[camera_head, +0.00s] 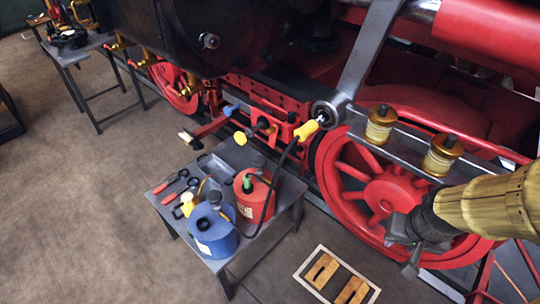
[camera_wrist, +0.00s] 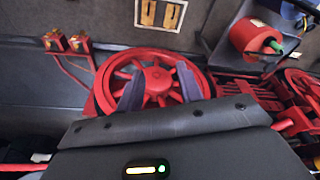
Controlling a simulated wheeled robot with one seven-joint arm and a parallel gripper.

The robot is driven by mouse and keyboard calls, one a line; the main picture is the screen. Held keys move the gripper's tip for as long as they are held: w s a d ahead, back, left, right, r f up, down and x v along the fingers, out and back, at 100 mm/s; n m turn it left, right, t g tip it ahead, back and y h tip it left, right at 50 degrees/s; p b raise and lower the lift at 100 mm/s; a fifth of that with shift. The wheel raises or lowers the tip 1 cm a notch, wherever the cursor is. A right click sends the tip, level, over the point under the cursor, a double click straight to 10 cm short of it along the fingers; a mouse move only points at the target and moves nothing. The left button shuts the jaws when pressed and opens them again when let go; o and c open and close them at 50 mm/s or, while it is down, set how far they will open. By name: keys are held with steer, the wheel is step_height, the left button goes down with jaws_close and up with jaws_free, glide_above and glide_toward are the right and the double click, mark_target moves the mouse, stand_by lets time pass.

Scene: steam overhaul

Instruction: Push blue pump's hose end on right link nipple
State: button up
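The blue pump (camera_head: 214,232) stands on the small grey table (camera_head: 272,213), and part of it shows at the top right of the wrist view (camera_wrist: 290,10). A yellow-and-dark piece (camera_head: 187,205) lies by it; I cannot tell whether this is its hose end. A black hose (camera_head: 270,200) rises beside the red pump to a yellow end (camera_head: 307,130) at the big rod's ring (camera_head: 326,113). Which pump it belongs to is unclear. I cannot make out the right link nipple. My gripper (camera_head: 404,254) is open and empty in front of the red wheel, its fingers apart in the wrist view (camera_wrist: 160,88).
The red pump (camera_head: 252,197) and several hand tools (camera_head: 175,182) share the table. Brass-coloured cups (camera_head: 380,124) sit on the rod above the red wheel (camera_head: 375,195). A framed panel with wooden blocks (camera_head: 337,278) lies on the floor.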

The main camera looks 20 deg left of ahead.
steer(key=shift+o, duration=1.2)
steer(key=w+a+r+n+t+h+p, duration=0.1)
steer(key=w+a+n+h+p, duration=0.15)
steer(key=a+n, duration=0.4)
steer(key=w+a+n+t+h+p, duration=0.1)
steer(key=w+a+n+h+p, duration=0.2)
steer(key=n, duration=0.7)
steer(key=w+a+r+n+t+h+p, duration=0.1)
steer(key=a+n+h+p, duration=0.25)
steer(key=n, duration=0.55)
steer(key=a+r+n+t+y+p, duration=0.1)
steer(key=a+r+n+t, duration=0.2)
steer(key=a, duration=0.6)
steer(key=a+r+n+t+y+p, duration=0.1)
steer(key=a+r+n+t, duration=0.3)
steer(key=a+n+t, duration=0.4)
steer(key=shift+w+a+n, duration=0.2)
steer(key=shift+a+n, duration=0.35)
steer(key=shift+a, duration=0.35)
steer(key=shift+w+d, duration=0.1)
